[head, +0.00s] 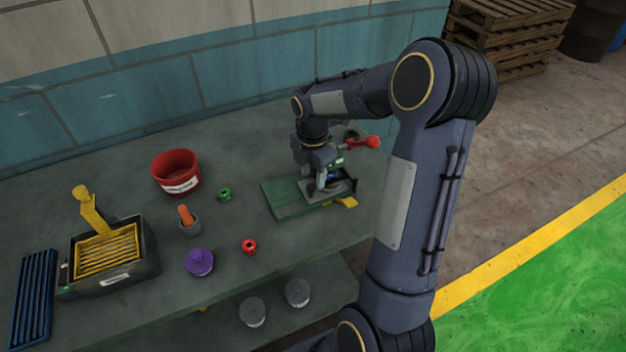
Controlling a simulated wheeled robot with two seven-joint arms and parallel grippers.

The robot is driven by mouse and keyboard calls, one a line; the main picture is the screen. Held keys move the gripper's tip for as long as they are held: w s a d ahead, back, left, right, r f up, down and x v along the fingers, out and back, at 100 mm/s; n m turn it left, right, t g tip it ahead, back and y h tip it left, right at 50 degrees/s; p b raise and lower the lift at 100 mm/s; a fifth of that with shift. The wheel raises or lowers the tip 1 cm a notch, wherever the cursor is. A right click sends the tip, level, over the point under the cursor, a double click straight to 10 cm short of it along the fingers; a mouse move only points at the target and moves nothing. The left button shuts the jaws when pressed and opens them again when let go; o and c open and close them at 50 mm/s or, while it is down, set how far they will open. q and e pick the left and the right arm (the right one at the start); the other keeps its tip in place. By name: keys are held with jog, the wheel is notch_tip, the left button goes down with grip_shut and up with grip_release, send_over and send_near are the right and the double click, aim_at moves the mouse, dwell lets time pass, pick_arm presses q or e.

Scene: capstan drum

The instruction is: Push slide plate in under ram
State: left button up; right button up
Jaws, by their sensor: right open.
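The green press (340,158) with a red-knobbed lever (372,142) stands on the right part of the bench. Its green base (284,202) extends to the left. A grey plate (339,189), which looks like the slide plate, lies on the base. My right gripper (321,186) points down over this plate, with its jaws open. I cannot tell whether its fingers touch the plate. The ram is mostly hidden behind my gripper and wrist. A yellow piece (347,202) shows at the base's front right edge. My left gripper is out of view.
On the bench (130,180) stand a red bucket (176,173), a green ring (225,194), a red ring (249,246), a purple knobbed part (199,262), an orange-handled pot (189,219) and a bin with a yellow rack (106,255). A tiled wall rises behind.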

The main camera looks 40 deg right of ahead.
jog(key=shift+r, duration=2.4)
